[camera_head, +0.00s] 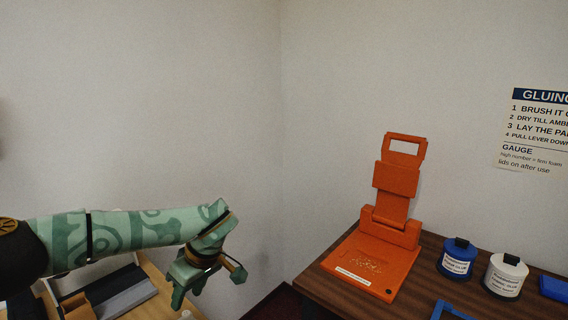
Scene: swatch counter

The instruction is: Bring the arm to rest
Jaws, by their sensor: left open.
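My left arm comes in from the left, green with a darker pattern. My left gripper (188,292) hangs at its end, pointing down, with its jaws open and nothing seen between them. It is left of the dark wooden counter and apart from it, near the edge of a lighter wooden surface. My right gripper is not in view.
An orange lever press (385,238) stands on the dark counter (325,285). A blue jar (457,259) and a white jar (505,275) stand right of it. Dark and grey strips (122,287) lie at lower left. A gluing sign (538,130) hangs on the wall.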

